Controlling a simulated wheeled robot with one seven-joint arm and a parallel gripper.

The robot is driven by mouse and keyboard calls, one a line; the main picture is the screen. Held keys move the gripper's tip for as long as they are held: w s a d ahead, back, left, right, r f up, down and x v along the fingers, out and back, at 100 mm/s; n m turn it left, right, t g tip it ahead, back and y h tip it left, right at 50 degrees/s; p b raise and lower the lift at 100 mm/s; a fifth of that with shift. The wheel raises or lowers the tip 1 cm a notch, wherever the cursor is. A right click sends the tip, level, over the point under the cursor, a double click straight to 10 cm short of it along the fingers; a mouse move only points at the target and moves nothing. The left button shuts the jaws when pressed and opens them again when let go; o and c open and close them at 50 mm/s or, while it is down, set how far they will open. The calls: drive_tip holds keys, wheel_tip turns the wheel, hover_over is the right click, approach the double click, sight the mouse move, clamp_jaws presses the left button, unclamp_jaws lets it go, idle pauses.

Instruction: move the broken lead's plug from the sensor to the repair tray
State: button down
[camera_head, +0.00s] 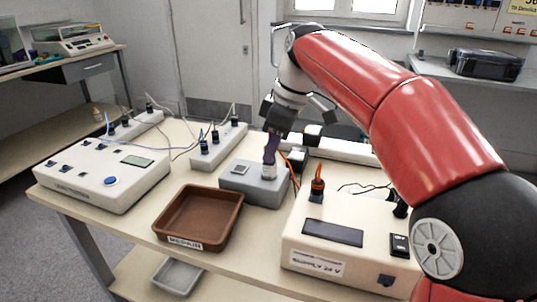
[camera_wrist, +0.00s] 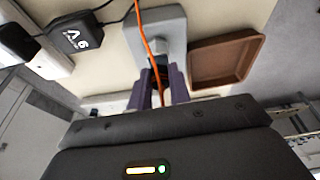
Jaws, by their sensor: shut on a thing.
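The sensor (camera_head: 262,187) is a grey box on the bench with a pale round fitting on top; it also shows in the wrist view (camera_wrist: 135,27). My gripper (camera_head: 271,150) points down at that fitting. In the wrist view, my gripper's purple fingers (camera_wrist: 159,84) are shut on the plug of an orange lead (camera_wrist: 147,40). The fingers mostly hide the plug, and I cannot tell whether it is still seated. The brown repair tray (camera_head: 200,215) is empty, in front and to the left of the sensor. It also shows in the wrist view (camera_wrist: 225,62).
A white instrument (camera_head: 345,235) with another orange-topped plug (camera_head: 317,183) stands right of the tray. A black adapter (camera_wrist: 75,37) lies near the sensor.

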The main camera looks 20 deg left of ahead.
drive_tip(key=shift+n, duration=0.7)
drive_tip(key=shift+r, duration=0.85)
idle(0.6)
drive_tip(key=shift+r, duration=1.65)
drive_tip(key=b, duration=0.6)
hover_over(218, 213)
drive_tip(key=d, duration=0.2)
drive_tip(key=x, duration=0.2)
drive_tip(key=d+x, duration=0.1)
drive_tip(key=x, duration=0.4)
drive_tip(key=shift+w+d+f, duration=0.25)
drive_tip(key=shift+w+f, duration=0.05)
drive_tip(key=shift+f, duration=0.2)
drive_tip(key=f+b, duration=0.1)
drive_tip(key=f, duration=0.1)
drive_tip(key=f+b, duration=0.1)
drive_tip(key=b, duration=0.1)
drive_tip(key=shift+s+a+f, duration=0.15)
drive_tip(key=shift+s+f, duration=0.05)
drive_tip(key=shift+f, duration=0.2)
drive_tip(key=shift+f+b, duration=0.6)
drive_tip(key=shift+f, duration=0.2)
drive_tip(key=shift+f, duration=0.4)
drive_tip(key=c, duration=1.2)
unclamp_jaws()
